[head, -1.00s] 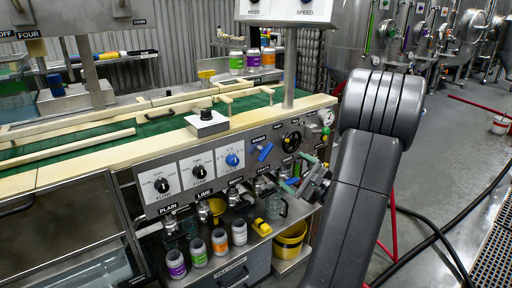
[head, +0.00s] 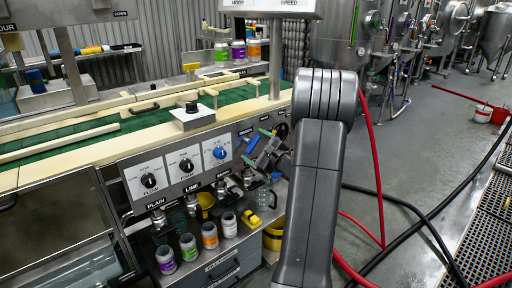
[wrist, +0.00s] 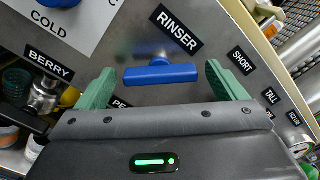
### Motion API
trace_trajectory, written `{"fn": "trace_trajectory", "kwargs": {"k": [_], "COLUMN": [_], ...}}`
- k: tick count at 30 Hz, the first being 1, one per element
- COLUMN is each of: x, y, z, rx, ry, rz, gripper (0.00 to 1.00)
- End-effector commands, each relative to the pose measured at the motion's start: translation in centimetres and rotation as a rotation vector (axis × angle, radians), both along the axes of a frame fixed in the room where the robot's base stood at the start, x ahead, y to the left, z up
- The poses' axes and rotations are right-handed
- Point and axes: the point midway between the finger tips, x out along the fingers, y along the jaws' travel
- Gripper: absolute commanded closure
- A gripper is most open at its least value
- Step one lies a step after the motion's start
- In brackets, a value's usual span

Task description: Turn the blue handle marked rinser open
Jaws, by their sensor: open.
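The blue rinser handle (wrist: 160,75) is a bar lying roughly level on the grey panel, under the black RINSER label (wrist: 179,31) in the wrist view. My gripper (wrist: 160,68) is open, with one green finger on each side of the handle's ends. A gap shows between each finger and the bar, and nothing is held. In the head view the handle (head: 252,143) is small and partly covered by my gripper (head: 265,150), so contact is hard to judge there.
A blue knob (head: 220,153) sits on the panel to the left, above a row of taps. Several jars (head: 209,236) stand on the shelf below. A black valve wheel (head: 281,130) is close on the right. Hoses lie on the floor.

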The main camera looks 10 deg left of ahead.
Motion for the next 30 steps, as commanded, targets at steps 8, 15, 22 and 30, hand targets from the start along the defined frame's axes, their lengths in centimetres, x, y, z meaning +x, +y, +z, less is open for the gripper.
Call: {"fn": "trace_trajectory", "kwargs": {"k": [8, 15, 22, 30], "x": [-0.01, -0.02, -0.02, -0.04], "y": [-0.01, -0.01, 0.0, 0.03], "z": [0.0, -0.01, -0.29, -0.71], "rx": [0.0, -0.001, -0.021, -0.114], "ry": [0.0, -0.001, -0.03, -0.152], "rz": [0.0, 0.0, 0.001, 0.001], "gripper": [0.27, 0.54, 0.54, 0.54]}}
